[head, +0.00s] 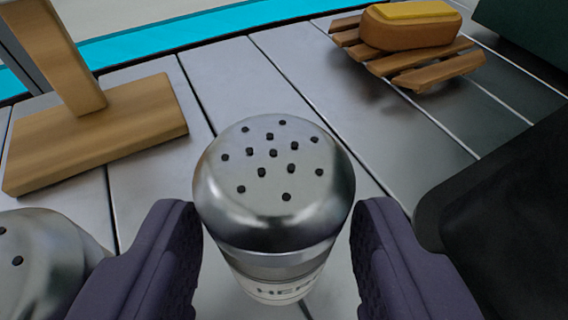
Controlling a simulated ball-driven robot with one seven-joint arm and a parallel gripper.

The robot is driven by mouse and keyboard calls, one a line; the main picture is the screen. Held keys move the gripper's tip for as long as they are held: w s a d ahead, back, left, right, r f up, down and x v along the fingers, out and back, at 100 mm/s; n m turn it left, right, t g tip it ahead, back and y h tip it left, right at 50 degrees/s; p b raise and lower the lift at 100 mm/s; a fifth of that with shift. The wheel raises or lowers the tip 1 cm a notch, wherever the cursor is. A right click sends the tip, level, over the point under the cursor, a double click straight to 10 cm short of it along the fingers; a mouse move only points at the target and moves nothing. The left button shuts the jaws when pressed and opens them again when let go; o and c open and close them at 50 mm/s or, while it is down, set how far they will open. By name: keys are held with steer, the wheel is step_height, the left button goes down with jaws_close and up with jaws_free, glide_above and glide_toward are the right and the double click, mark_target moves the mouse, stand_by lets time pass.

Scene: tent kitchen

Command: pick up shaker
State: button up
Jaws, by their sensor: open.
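A shaker (274,185) with a silver perforated cap stands upright in the middle of the head view. My gripper (277,245) is open, with one dark purple finger on each side of the shaker. The fingers are close beside it; I cannot tell whether either touches it. A second silver-capped shaker (45,255) is at the lower left, partly cut off by the frame and beside the left finger.
The shakers stand on a grey slatted table (150,215). A wooden stand (95,135) is at the back left. A wooden slatted rack (425,68) holds a sponge-like block (410,28) at the back right. A dark object (510,200) is at the right.

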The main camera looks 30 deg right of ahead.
steer(key=shift+x, duration=0.9)
steer(key=c, duration=0.7)
